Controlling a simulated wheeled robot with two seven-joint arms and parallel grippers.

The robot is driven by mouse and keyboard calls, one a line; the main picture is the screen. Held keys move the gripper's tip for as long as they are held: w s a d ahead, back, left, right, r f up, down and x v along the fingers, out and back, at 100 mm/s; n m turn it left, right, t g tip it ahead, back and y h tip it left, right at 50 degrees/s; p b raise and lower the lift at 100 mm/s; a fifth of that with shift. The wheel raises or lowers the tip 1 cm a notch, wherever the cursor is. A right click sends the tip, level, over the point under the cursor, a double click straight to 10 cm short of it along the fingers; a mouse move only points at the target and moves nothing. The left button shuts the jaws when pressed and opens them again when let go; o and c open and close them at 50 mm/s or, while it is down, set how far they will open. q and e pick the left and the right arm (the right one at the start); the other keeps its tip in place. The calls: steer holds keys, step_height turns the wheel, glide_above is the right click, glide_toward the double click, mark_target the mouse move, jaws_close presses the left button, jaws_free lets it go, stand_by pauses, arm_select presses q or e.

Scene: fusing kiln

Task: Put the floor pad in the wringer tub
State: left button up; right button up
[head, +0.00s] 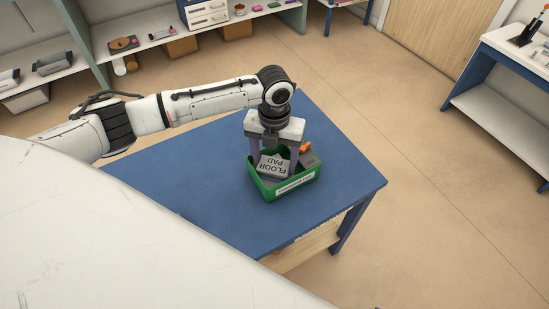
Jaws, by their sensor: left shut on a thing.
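The floor pad (271,168) is a grey block with the words FLOOR PAD on its top face. It is at the mouth of a green tub (289,188) on the blue table, within the rim as seen from above. The tub has a white label on its front, too small to read surely. My left gripper (275,163) points down over the tub and is shut on the floor pad, one finger on each side. Whether the pad touches the tub's bottom is hidden. My right gripper is out of view.
An orange item (305,147) and a dark grey item (309,158) are in the right part of the tub. The blue table (210,190) is otherwise bare where seen. Shelves (140,40) with several items stand at the back, and a white-topped bench (515,50) at the right.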

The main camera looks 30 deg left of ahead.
mark_target(275, 163)
arm_select(q)
steer(key=o, duration=0.6)
steer(key=shift+f, duration=0.1)
steer(key=shift+o, duration=0.2)
step_height(275, 163, up, 12)
steer(key=shift+p, duration=0.35)
